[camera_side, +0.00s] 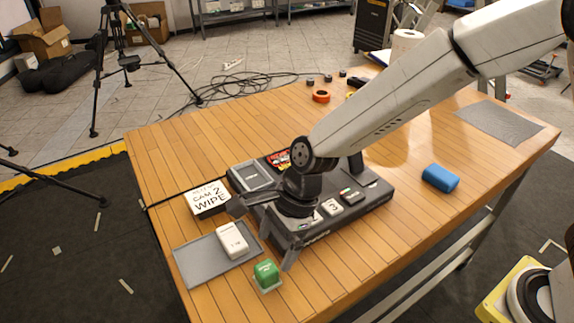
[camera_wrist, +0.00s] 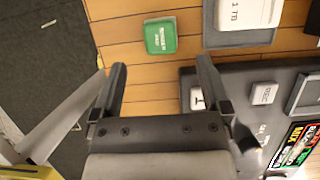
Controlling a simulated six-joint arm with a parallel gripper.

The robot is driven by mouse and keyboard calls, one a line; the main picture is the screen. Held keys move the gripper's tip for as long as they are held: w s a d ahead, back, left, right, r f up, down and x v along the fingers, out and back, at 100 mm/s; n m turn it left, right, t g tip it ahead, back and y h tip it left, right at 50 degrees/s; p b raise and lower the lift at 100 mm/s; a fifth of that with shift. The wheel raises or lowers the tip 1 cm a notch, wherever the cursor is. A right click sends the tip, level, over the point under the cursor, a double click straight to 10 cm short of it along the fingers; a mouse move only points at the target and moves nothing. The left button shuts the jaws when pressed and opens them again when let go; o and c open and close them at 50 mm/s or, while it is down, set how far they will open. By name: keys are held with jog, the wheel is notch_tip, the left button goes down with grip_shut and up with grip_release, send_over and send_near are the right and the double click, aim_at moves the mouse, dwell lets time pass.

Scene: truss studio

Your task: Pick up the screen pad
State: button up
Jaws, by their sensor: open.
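A small green block (camera_side: 266,273) with white lettering, which I take to be the screen pad, sits on the wooden table near its front edge, just right of the grey tray. In the wrist view the green block (camera_wrist: 160,37) lies beyond my fingertips, in line with the gap between them; its lettering is too small to read surely. My gripper (camera_side: 264,234) is open and empty, pointing down near the front edge of the black console. The wrist view shows both fingers of my gripper (camera_wrist: 161,65) spread apart, not touching the block.
A grey tray (camera_side: 195,264) holds a white 1 TB drive (camera_side: 232,241). A white "CAM 2 WIPE" card (camera_side: 208,198) stands behind it. The black console (camera_side: 372,192) carries several small items. A blue roll (camera_side: 440,178) lies on the right; bare table surrounds it.

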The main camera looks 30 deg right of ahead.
aim_at(266, 268)
jog(key=shift+a+f, duration=0.2)
jog(key=shift+f, duration=0.3)
jog(key=shift+f, duration=0.1)
jog(key=shift+x, duration=2.5)
grip_shut()
jog(key=shift+r, duration=0.2)
